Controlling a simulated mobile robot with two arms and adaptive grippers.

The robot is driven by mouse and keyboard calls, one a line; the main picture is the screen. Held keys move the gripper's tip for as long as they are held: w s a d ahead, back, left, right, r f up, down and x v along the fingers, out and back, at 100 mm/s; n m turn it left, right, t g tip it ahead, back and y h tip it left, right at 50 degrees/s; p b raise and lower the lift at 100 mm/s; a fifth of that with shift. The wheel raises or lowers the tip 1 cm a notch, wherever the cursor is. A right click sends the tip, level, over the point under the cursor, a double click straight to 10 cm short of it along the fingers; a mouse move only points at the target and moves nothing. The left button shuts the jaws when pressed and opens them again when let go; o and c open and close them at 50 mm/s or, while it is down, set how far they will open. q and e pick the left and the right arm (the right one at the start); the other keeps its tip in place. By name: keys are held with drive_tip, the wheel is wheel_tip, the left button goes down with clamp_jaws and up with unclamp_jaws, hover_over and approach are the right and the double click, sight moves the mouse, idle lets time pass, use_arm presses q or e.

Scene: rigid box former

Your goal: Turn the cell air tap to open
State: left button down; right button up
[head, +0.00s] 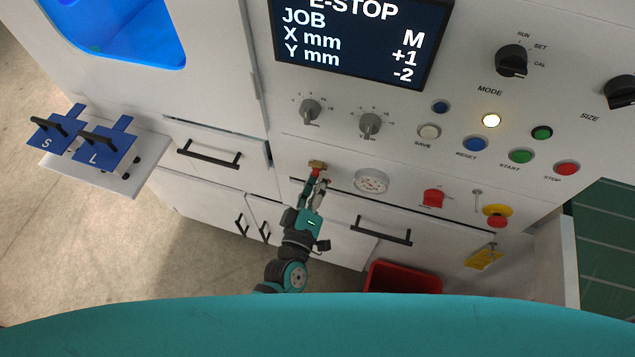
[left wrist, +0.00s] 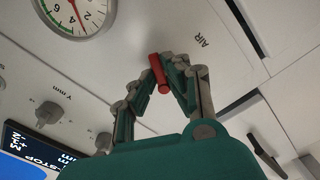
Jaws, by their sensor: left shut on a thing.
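The cell air tap has a brass body (head: 317,164) and a red handle (head: 314,175) on the white machine front, left of the round pressure gauge (head: 371,181). My left gripper (head: 313,183) reaches up to it from below and is shut on the red handle. In the left wrist view the red handle (left wrist: 159,75) sits between the two fingertips (left wrist: 159,83), near the AIR label (left wrist: 201,41). The fingers partly hide the tap body, and I cannot tell the handle's exact turn. My right gripper is in neither view.
The screen (head: 360,40) reads E-STOP. Two knobs (head: 369,124) sit above the tap. A red switch (head: 433,198) and the yellow-based emergency stop (head: 497,214) lie to the right. Drawer handles (head: 381,230) stick out below. A red bin (head: 403,278) stands on the floor.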

use_arm(q)
drive_tip(key=n, duration=0.4)
drive_tip(key=n+b, duration=0.1)
drive_tip(key=shift+r+n, duration=0.35)
drive_tip(key=shift+n, duration=0.05)
idle(0.3)
drive_tip(key=c, duration=1.4)
unclamp_jaws()
drive_tip(key=v, duration=1.2)
drive_tip(key=shift+s+r, duration=0.1)
